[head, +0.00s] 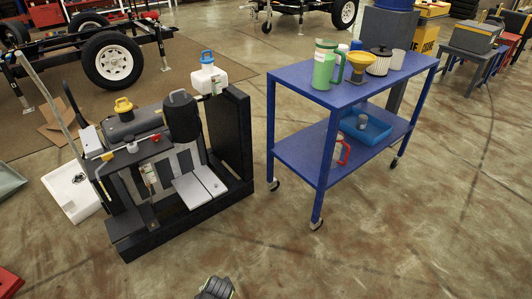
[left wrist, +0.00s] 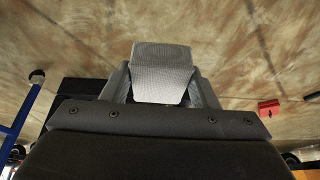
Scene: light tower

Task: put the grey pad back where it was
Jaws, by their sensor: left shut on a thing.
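My left gripper (left wrist: 162,95) is shut on the grey pad (left wrist: 160,72). The pad is a pale, textured block held between the two grey fingers, with open floor behind it. In the head view a dark part of what looks like my left gripper (head: 216,289) shows at the bottom edge; the pad cannot be made out there. The black-framed machine (head: 150,225) stands at the left of centre, with a black cylinder, a yellow cap and light grey plates (head: 200,187) in it. My right gripper is not in view.
A blue two-shelf cart (head: 285,147) stands right of the machine, carrying a green mug (head: 324,68), a funnel-like item, cups and a blue tray (head: 368,130). A white jug (head: 209,77) stands on the machine's back. A red object (head: 9,282) lies bottom left. The front floor is clear.

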